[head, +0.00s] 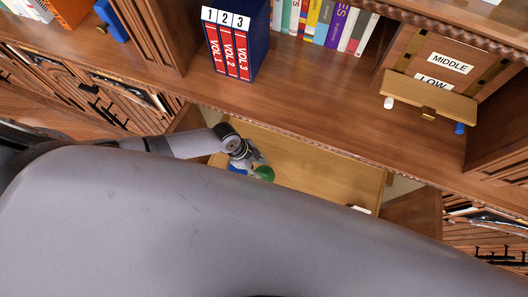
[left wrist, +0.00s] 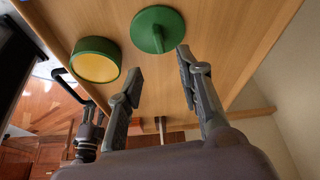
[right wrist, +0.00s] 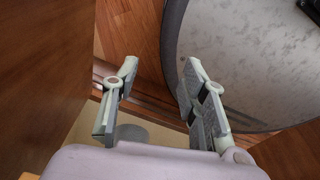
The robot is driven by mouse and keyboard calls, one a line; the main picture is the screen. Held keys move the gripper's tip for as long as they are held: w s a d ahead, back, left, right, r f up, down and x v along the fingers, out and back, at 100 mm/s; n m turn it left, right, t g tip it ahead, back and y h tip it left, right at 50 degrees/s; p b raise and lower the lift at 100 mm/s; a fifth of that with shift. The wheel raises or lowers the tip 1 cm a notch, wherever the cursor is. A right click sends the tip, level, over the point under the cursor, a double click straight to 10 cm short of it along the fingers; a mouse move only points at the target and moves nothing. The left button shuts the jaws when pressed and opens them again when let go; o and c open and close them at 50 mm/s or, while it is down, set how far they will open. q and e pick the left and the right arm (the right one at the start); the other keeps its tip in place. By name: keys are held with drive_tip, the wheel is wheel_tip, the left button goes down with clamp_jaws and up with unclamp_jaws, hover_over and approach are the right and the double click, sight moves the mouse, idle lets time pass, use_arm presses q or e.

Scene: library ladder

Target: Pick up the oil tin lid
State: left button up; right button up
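In the left wrist view, a green disc with a short stem, which looks like the oil tin lid (left wrist: 158,30), is on the wooden drawer floor. Beside it is a round green tin (left wrist: 96,60) with a yellow face. My left gripper (left wrist: 160,64) is open and empty, its fingertips just short of the disc. In the head view my left gripper (head: 250,158) reaches down into the drawer, by a green round piece (head: 264,173); which of the two it is, I cannot tell. My right gripper (right wrist: 160,66) is open and empty, and is not seen in the head view.
The open drawer (head: 310,165) lies below a wooden shelf. Blue volumes (head: 237,40), a row of books (head: 325,22) and a box labelled MIDDLE and LOW (head: 430,80) stand above. A blue item (head: 236,170) shows by the left gripper. My own grey body hides the lower head view.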

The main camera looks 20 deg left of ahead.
use_arm(q)
drive_tip(key=shift+d+f, duration=0.2)
drive_tip(key=shift+f, duration=0.5)
drive_tip(key=shift+d+f+b, duration=0.15)
drive_tip(key=shift+f+b, duration=0.05)
drive_tip(key=shift+b, duration=0.15)
drive_tip(key=shift+d+f, duration=0.1)
drive_tip(key=shift+f, duration=0.15)
drive_tip(key=b+x, duration=0.3)
drive_tip(key=shift+w+d+f, duration=0.1)
drive_tip(key=shift+f, duration=0.15)
drive_tip(key=shift+d+f+b, duration=0.15)
drive_tip(key=shift+f+b, duration=0.2)
drive_tip(key=shift+b, duration=0.15)
drive_tip(key=shift+f, duration=0.1)
clamp_jaws()
use_arm(e)
drive_tip(key=shift+a+f, duration=0.2)
drive_tip(key=shift+f, duration=2.5)
